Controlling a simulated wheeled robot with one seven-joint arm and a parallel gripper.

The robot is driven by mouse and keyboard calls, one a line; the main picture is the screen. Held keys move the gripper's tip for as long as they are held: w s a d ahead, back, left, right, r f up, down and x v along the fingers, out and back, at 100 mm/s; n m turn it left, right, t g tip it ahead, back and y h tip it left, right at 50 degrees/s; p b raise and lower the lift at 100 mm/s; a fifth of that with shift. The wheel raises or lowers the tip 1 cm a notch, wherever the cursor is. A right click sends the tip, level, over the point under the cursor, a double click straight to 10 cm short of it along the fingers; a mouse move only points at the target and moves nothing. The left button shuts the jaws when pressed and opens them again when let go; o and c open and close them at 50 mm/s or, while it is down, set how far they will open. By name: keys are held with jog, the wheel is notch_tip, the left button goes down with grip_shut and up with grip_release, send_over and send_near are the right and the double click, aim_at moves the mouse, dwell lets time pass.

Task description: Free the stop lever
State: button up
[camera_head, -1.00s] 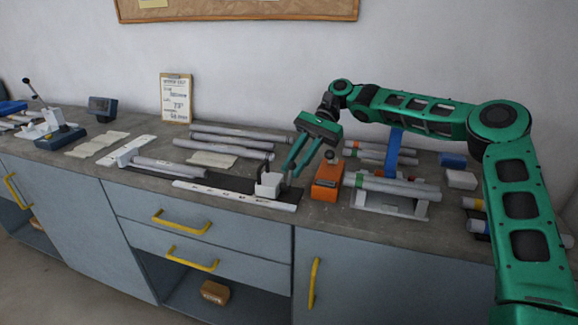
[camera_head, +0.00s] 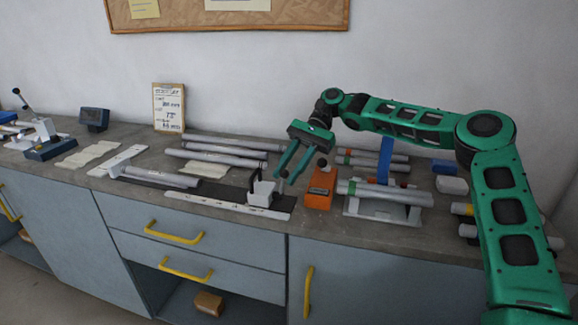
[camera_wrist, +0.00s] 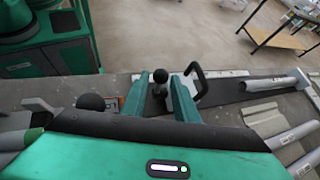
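The frame jig is a long dark rail (camera_head: 215,189) with a white end plate and a printed scale strip (camera_head: 229,200) along its front. A white stop block (camera_head: 262,193) with a black loop handle (camera_head: 253,179) sits near the rail's right end. My gripper (camera_head: 285,178) points down just right of this block. In the wrist view, the open fingers (camera_wrist: 158,80) stand on either side of a lever with a black ball knob (camera_wrist: 160,76). Contact with the lever cannot be told. The loop handle (camera_wrist: 198,84) stands beside the right finger. The lever's base is hidden.
An orange block (camera_head: 320,188) with a ball knob stands close right of my gripper. A grey stand (camera_head: 382,207) bearing tubes is further right. Tubes (camera_head: 215,157) lie behind the rail. A clipboard (camera_head: 168,107) leans on the wall. The bench's front edge is near.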

jog(key=v, duration=1)
jog(key=shift+w+d+r, duration=0.15)
jog(key=shift+w+d, duration=0.1)
jog(key=shift+w, duration=0.05)
